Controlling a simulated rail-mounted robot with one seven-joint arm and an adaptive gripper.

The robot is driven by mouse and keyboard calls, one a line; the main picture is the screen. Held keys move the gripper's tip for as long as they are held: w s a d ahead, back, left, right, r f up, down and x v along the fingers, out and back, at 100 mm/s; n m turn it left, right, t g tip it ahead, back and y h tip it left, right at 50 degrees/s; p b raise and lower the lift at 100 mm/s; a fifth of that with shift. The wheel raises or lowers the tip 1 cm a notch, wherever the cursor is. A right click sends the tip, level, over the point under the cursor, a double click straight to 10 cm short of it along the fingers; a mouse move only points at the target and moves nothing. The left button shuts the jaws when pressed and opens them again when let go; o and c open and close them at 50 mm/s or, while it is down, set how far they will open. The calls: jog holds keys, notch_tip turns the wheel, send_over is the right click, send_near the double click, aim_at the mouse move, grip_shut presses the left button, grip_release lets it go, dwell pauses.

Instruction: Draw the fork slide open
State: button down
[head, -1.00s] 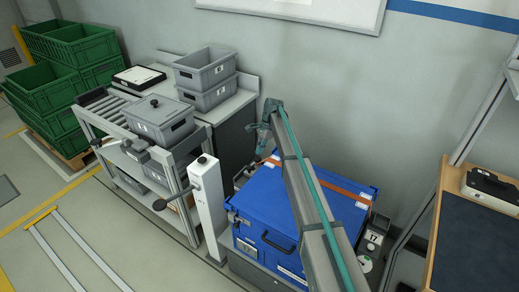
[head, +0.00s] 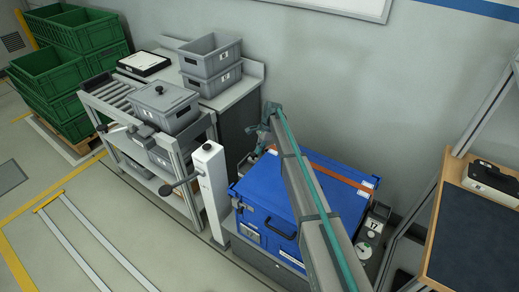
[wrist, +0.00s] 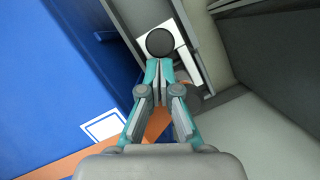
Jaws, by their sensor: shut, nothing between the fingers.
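My gripper (head: 264,132) is above the far left corner of the blue case (head: 305,190), beside the case's orange strap. In the wrist view my gripper (wrist: 160,88) has its fingers closed together with nothing between them. A round black knob (wrist: 160,43) shows just beyond the fingertips, in front of a white part (wrist: 189,68). I cannot tell whether the fingers touch the knob. The blue case (wrist: 50,70) fills the left of the wrist view. I cannot make out for certain which part is the fork slide.
A white post (head: 212,190) with black-knobbed levers stands left of the case. Further left are a rack with a lidded grey tote (head: 160,108), grey bins (head: 210,65) and green crates (head: 75,60). A wooden-edged bench (head: 440,230) is at right. Open floor lies front left.

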aim_at(254, 154)
jog(key=s, duration=0.1)
jog(key=s+a, duration=0.2)
jog(key=s, duration=0.1)
jog(key=shift+a, duration=0.1)
jog(key=shift+w+r, duration=0.15)
jog(key=shift+r, duration=0.3)
jog(key=p+v, duration=0.4)
jog(key=v, duration=0.5)
